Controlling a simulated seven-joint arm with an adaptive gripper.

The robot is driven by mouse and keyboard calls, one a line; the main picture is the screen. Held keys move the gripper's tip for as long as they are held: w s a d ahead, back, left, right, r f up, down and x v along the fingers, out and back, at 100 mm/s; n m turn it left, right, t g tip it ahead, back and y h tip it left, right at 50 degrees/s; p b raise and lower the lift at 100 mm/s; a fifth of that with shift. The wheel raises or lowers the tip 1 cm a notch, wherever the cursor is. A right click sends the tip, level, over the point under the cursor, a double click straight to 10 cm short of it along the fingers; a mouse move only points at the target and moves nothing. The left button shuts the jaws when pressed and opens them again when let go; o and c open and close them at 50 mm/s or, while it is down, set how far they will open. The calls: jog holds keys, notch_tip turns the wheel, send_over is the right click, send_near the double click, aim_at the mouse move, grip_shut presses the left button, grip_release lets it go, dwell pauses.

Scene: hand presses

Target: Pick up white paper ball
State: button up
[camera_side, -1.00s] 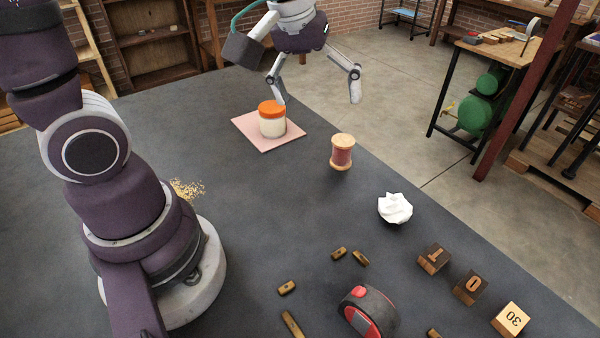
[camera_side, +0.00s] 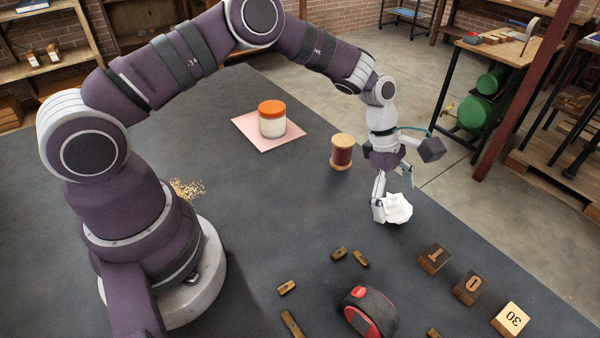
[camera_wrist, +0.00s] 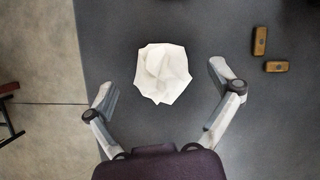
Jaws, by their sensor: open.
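The white paper ball (camera_side: 398,209) lies crumpled on the dark table near its far right edge. My gripper (camera_side: 393,200) is directly above it, pointing down, with its fingers low at the ball's back and left. In the wrist view the paper ball (camera_wrist: 163,73) is whole and sits ahead of the spread fingers of my gripper (camera_wrist: 161,82). The fingers are apart with clear space on both sides of the ball. The gripper is open and empty.
A wooden spool with red thread (camera_side: 342,152) stands just left of my gripper. An orange-lidded jar (camera_side: 272,119) stands on a pink sheet (camera_side: 250,131). Numbered wooden blocks (camera_side: 471,287), a red-black tape measure (camera_side: 369,311) and small wooden pieces (camera_side: 287,287) lie nearer.

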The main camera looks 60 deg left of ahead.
jog(key=shift+x, duration=0.85)
jog(key=c, duration=0.8)
